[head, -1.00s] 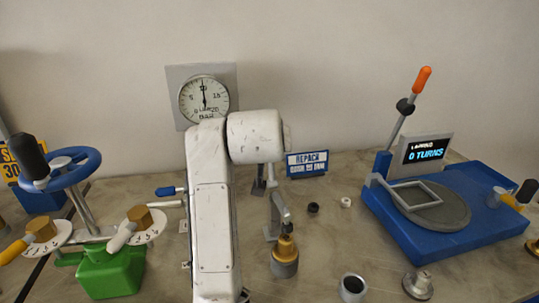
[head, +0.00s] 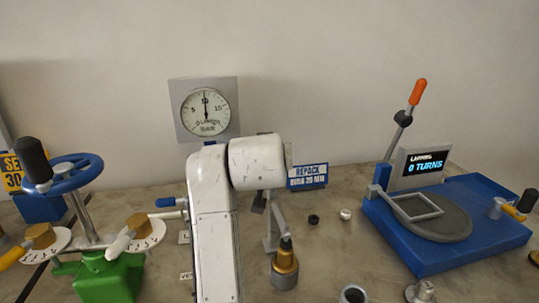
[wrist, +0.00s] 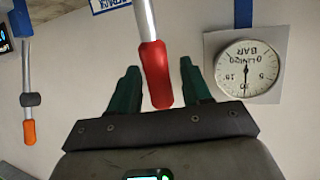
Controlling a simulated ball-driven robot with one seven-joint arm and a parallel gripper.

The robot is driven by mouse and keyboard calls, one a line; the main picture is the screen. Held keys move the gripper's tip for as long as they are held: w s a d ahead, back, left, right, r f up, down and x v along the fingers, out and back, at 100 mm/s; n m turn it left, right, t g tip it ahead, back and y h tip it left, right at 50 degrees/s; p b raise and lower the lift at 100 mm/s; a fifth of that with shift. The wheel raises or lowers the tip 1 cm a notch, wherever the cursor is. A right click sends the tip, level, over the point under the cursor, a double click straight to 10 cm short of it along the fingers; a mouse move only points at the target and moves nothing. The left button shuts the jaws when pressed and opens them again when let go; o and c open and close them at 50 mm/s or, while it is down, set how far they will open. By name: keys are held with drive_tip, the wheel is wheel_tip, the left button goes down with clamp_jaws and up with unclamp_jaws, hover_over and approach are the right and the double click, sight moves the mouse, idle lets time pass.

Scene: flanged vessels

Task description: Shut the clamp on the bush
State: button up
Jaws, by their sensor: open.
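The clamp is a grey post with a jointed arm (head: 281,217) in the head view, right of my white arm. Its dark tip is over the brass bush (head: 285,262), which stands upright on a grey base; I cannot tell whether they touch. In the wrist view a metal lever with a red grip (wrist: 155,75) reaches between the green fingers of my gripper (wrist: 159,66). The fingers are open, one on each side of the grip, with gaps visible. My arm hides the red grip in the head view.
A pressure gauge (head: 208,112) is on the wall behind. A blue REPACK sign (head: 307,176) is right of the clamp. A blue lapping station (head: 460,238) is at right, a green valve (head: 108,279) with handwheel at left.

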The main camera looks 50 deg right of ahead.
drive_tip(key=v, duration=1)
drive_tip(key=shift+s+a+r, duration=0.1)
drive_tip(key=shift+s+a, duration=0.1)
drive_tip(key=shift+s, duration=0.05)
